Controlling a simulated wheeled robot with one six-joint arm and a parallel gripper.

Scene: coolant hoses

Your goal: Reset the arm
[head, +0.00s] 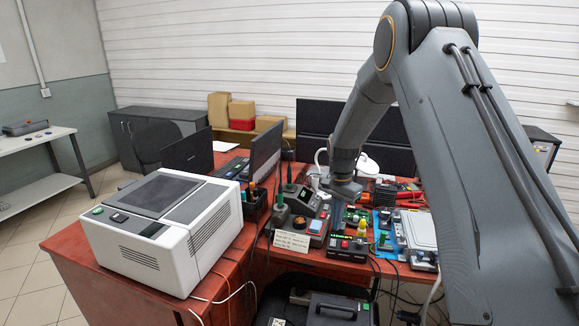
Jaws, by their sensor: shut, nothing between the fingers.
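My arm (440,120) rises at the right of the head view, bends at the top, and reaches down over the red workbench (215,275). My gripper (338,204) is at its lower end, above the cluttered middle of the bench. It is shut and looks empty. Its fingertips are small and hard to separate from the devices behind them. No coolant hose can be made out clearly.
A white and grey boxy machine (160,230) stands on the bench at left. Laptops (265,150) sit behind it. A black case (338,310) is below the bench edge.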

